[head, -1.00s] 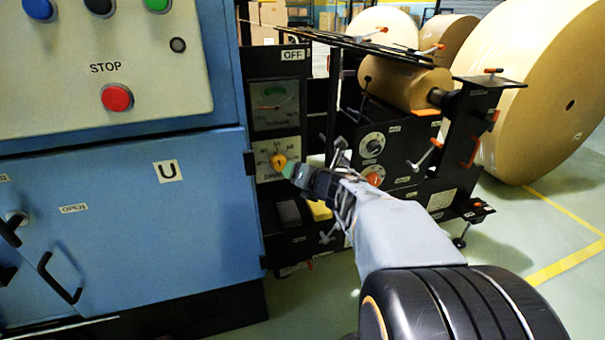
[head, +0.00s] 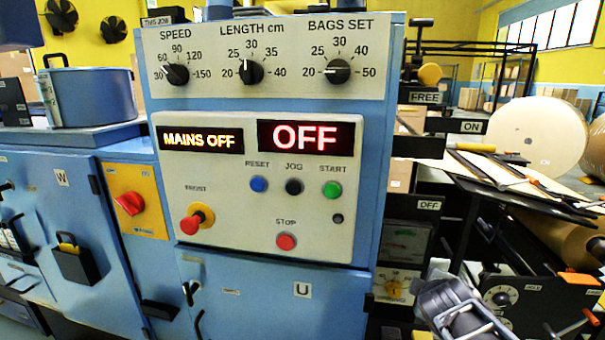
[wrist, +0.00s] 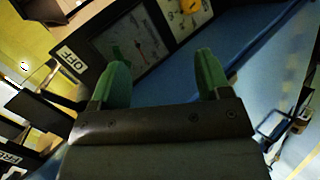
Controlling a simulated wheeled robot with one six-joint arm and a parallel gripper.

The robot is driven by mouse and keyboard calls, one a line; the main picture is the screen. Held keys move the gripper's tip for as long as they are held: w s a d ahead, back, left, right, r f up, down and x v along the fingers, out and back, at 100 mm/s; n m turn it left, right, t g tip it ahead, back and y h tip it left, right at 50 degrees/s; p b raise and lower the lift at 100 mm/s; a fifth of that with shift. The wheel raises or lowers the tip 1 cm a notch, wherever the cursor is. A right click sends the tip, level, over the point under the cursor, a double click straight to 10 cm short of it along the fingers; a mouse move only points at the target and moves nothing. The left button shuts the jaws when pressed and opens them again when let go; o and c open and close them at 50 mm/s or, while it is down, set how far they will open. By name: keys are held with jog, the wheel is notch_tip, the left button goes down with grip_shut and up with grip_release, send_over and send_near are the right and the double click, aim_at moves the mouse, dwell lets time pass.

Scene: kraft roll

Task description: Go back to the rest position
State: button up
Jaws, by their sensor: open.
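My gripper is open and empty in the wrist view (wrist: 160,85), with its two green fingers apart. Beyond the fingers are a dark gauge panel and a white dial plate with a yellow knob (wrist: 190,6). In the head view my arm's end shows at the lower right, in front of the dark machine side. The fingertips are hard to make out there. The yellow knob (head: 393,288) is left of my arm's end, below the gauge (head: 403,242). The gripper holds nothing and appears apart from the knob.
A blue cabinet with a control panel (head: 262,235) fills the middle; its displays read MAINS OFF and OFF. A red rotary switch (head: 130,203) is on the left. Levers and a rack (head: 520,175) stand close on the right. A large paper roll (head: 540,135) is behind.

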jog(key=s+a+r+m+g+y+p, duration=0.4)
jog(key=s+a+r+m+g+p, duration=0.2)
jog(key=s+a+r+m+p, duration=0.4)
jog(key=s+a+m+p, duration=0.1)
jog(key=p, duration=0.3)
jog(key=shift+s+r+g, duration=0.15)
jog(key=shift+r+g, duration=0.15)
jog(key=shift+r, duration=0.1)
